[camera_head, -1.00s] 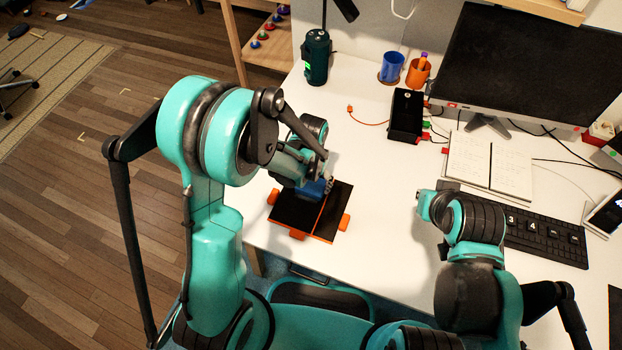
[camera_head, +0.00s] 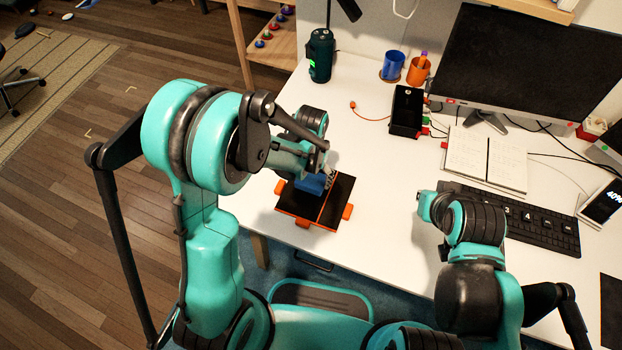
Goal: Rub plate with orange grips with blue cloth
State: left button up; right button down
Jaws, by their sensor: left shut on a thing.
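The black plate with orange grips (camera_head: 312,207) lies flat on the white desk, left of the middle. Orange grips show at its left, right and front edges. The blue cloth (camera_head: 311,184) is bunched at the plate's upper left part. My left gripper (camera_head: 326,177) is shut on the cloth and holds it down at the plate; whether the cloth presses on the surface is hard to tell. The arm hides part of the plate's far left side. My right arm is bent over the desk at the right, and its gripper fingers do not show.
A black box (camera_head: 406,111) with cables, an open notebook (camera_head: 486,158) and a keyboard (camera_head: 515,217) lie to the right. A dark green cylinder (camera_head: 320,55), blue cup (camera_head: 393,66) and orange cup (camera_head: 418,70) stand at the back. The desk right of the plate is clear.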

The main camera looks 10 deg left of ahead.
aim_at(310, 179)
pick_arm(q)
jog(key=shift+r+p, duration=1)
jog(key=shift+r, duration=0.8)
jog(key=shift+a, duration=0.1)
